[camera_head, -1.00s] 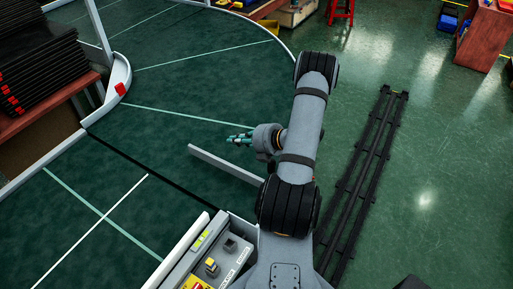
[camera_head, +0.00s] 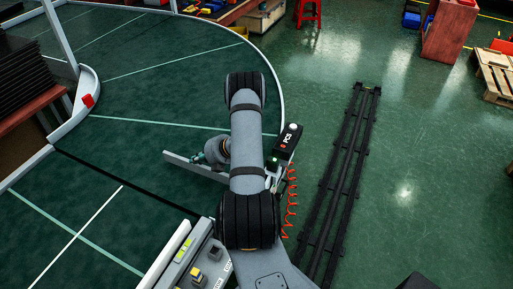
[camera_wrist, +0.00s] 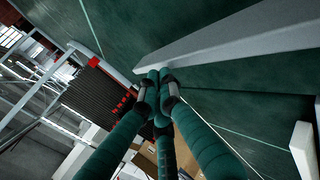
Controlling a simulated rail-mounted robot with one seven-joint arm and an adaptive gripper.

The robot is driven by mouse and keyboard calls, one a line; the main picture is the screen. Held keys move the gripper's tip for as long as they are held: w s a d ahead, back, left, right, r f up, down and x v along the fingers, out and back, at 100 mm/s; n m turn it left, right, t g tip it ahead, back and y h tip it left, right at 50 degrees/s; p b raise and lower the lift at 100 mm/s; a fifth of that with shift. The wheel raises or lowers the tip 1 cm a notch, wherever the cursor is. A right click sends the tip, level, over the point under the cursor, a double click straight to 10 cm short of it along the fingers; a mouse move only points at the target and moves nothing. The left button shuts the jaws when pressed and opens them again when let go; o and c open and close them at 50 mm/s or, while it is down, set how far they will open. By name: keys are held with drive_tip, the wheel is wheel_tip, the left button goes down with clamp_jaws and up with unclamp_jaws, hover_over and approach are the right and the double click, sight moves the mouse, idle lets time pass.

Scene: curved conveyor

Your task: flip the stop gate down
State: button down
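The stop gate (camera_head: 178,158) is a long light grey bar over the green belt, left of my arm in the head view. Its right part is hidden behind my gripper and arm. My gripper (camera_head: 197,157) is at the bar, overlapping its upper edge in the picture. In the wrist view the gate (camera_wrist: 225,37) runs from beside the fingertips toward the upper right. My gripper's green fingers (camera_wrist: 157,82) come together at the tips, with nothing seen between them. I cannot tell whether they touch the bar.
A control panel (camera_head: 197,268) with buttons stands at the conveyor's near edge. A black box marked PCS (camera_head: 288,140) with a coiled orange cable (camera_head: 291,195) is right of my arm. A black floor rail (camera_head: 340,185) lies further right. The belt (camera_head: 130,130) left of the gate is clear.

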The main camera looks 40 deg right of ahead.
drive_tip(key=shift+s+a+f, duration=0.2)
drive_tip(key=shift+s+f, duration=0.1)
drive_tip(key=shift+f, duration=0.25)
drive_tip(key=shift+r, duration=0.15)
wheel_tip(320, 180, up, 15)
drive_tip(key=p, duration=0.3)
drive_tip(key=shift+w+d, duration=0.2)
drive_tip(key=shift+w, duration=0.1)
drive_tip(key=shift+f, duration=0.2)
wheel_tip(320, 180, down, 12)
drive_tip(key=shift+f+b, duration=0.2)
drive_tip(key=shift+b, duration=0.5)
drive_tip(key=shift+f+b, duration=0.45)
drive_tip(key=shift+f, duration=0.2)
drive_tip(key=shift+r, duration=0.1)
